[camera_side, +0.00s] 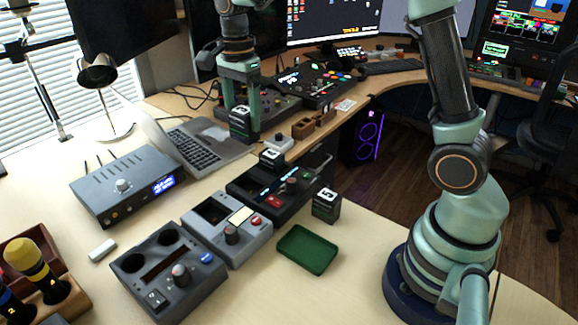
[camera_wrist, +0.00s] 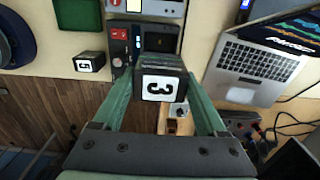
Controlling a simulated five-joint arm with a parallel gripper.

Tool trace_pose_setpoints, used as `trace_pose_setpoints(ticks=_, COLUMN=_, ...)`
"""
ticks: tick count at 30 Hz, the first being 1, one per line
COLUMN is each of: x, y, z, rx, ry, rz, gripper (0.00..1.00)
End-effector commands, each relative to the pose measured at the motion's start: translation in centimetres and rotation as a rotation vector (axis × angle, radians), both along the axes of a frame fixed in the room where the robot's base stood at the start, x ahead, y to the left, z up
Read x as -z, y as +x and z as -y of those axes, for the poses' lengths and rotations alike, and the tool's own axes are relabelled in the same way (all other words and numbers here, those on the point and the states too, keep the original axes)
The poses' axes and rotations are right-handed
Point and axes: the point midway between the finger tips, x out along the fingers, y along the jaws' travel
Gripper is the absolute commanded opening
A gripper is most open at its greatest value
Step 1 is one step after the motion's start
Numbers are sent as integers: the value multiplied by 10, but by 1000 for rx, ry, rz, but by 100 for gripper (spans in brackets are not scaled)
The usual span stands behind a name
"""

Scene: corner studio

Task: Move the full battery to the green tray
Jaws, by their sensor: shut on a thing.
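My gripper (camera_side: 243,136) is shut on a dark battery (camera_side: 239,122) and holds it up beyond the black charger. In the wrist view, the battery (camera_wrist: 162,86) between the fingers (camera_wrist: 160,82) shows a white label with a 3. The green tray (camera_side: 308,268) lies empty on the near table; part of it shows in the wrist view (camera_wrist: 78,14). Which battery is full I cannot tell.
A grey device with a blue display (camera_side: 128,186) and an open laptop (camera_side: 205,140) stand on the left. Two grey units (camera_side: 168,275) (camera_side: 228,228) lie left of the tray. Small brown blocks (camera_side: 313,124) and a white-based knob (camera_side: 281,141) are near the gripper.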

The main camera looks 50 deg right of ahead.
Motion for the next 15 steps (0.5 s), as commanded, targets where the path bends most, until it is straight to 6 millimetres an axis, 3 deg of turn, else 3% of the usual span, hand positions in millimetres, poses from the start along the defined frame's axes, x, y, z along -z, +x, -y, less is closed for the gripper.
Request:
trace_pose_setpoints(ticks=6, x=-35, y=1, z=0, rx=0, ry=0, rz=4, gripper=0)
trace_pose_setpoints(ticks=11, x=-45, y=-6, z=-4, rx=-56, ry=0, rz=2, gripper=0)
trace_pose_setpoints(ticks=15, x=-51, y=-26, z=-13, rx=-235, ry=0, rz=3, gripper=0)
